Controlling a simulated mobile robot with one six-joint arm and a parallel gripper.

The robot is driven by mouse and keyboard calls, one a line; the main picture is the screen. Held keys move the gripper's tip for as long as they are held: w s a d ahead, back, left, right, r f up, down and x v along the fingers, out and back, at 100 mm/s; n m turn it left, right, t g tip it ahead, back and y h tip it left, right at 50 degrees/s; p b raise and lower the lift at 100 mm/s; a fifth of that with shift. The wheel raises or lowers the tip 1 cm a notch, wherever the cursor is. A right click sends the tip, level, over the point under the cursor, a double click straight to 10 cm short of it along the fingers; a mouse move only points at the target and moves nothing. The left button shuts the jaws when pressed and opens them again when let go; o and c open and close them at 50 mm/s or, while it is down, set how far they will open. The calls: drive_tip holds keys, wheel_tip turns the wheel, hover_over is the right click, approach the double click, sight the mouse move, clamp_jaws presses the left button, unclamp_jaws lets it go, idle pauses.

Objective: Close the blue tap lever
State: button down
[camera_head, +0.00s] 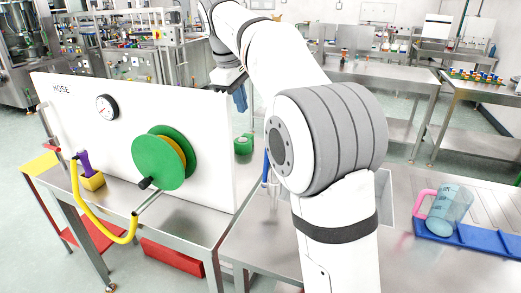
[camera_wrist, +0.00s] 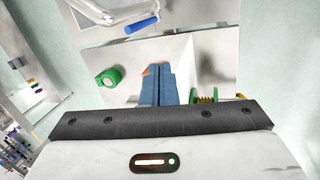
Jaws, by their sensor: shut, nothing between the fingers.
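The blue tap lever (camera_wrist: 141,25) shows as a short blue bar at the top of the wrist view, beside the grey metal sink area (camera_wrist: 95,10). In the head view the lever (camera_head: 266,164) is a thin blue strip just left of my arm, which hides part of the tap. My gripper (camera_wrist: 158,90) has blue fingers pressed together with nothing between them. In the wrist view its fingertips are below the lever and apart from it. In the head view my gripper (camera_head: 240,97) is by the right edge of the white hose panel, away from the lever.
A green roll (camera_head: 243,144) is near the panel's right end.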

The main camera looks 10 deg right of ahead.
drive_tip(key=w+d+x, duration=0.1)
drive_tip(key=x, duration=1)
drive_tip(key=w+d+r+x, duration=0.1)
drive_tip(key=x, duration=1)
drive_tip(key=shift+w+p, duration=0.25)
drive_tip(key=shift+p, duration=0.15)
drive_tip(key=shift+d, duration=0.1)
drive_tip(key=shift+r, duration=0.1)
drive_tip(key=shift+w+d+r+p, duration=0.15)
drive_tip(key=shift+w+d+p, duration=0.1)
drive_tip(key=shift+w+p, duration=0.2)
drive_tip(key=shift+w+d, duration=0.25)
drive_tip(key=shift+w, duration=0.1)
drive_tip(key=shift+s, duration=0.1)
